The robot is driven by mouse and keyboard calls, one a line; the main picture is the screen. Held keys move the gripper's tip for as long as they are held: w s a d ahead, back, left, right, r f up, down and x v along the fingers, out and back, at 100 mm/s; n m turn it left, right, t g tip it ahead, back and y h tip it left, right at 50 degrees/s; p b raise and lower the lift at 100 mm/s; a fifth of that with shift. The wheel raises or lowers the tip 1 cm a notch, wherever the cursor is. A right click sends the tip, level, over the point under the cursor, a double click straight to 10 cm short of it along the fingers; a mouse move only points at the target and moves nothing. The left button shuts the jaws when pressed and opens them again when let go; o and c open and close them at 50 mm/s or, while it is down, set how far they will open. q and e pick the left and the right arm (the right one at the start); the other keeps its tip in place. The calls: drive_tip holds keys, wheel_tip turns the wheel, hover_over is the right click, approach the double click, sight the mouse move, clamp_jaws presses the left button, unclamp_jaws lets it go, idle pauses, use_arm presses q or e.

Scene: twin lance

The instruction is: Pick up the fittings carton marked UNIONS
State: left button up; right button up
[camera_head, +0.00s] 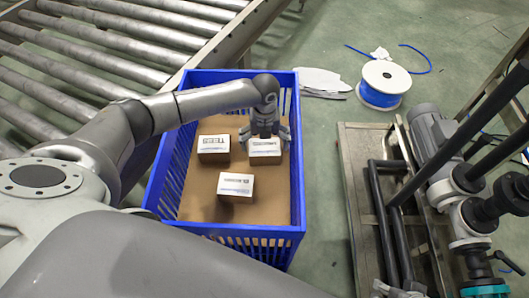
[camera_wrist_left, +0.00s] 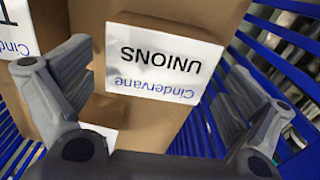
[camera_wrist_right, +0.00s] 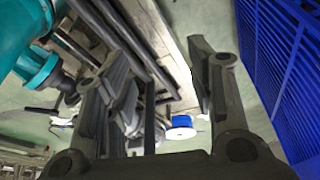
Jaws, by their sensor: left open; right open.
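The UNIONS carton (camera_head: 264,149) is a brown box with a white label in the blue crate (camera_head: 304,205). In the left wrist view the carton (camera_wrist_left: 165,62) shows its label reading UNIONS and Cindervane, upside down. My left gripper (camera_head: 264,136) is over it, pointing down. In that wrist view the left gripper (camera_wrist_left: 160,90) is open, one finger on each side of the carton, not closed on it. My right gripper (camera_wrist_right: 165,75) is open and empty, outside the crate; the head view does not show it.
Two other labelled cartons stand in the crate, one to the left (camera_head: 213,149) and one nearer (camera_head: 236,187). A roller conveyor (camera_head: 90,45) lies left. A cable spool (camera_head: 385,82) is behind. A pump on a metal frame (camera_head: 432,150) stands right of the crate.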

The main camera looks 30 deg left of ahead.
use_arm(q)
drive_tip(key=shift+f+b, duration=0.35)
drive_tip(key=shift+f, duration=1)
drive_tip(key=shift+c, duration=0.3)
drive_tip(key=c, duration=0.9)
drive_tip(key=shift+r, duration=0.1)
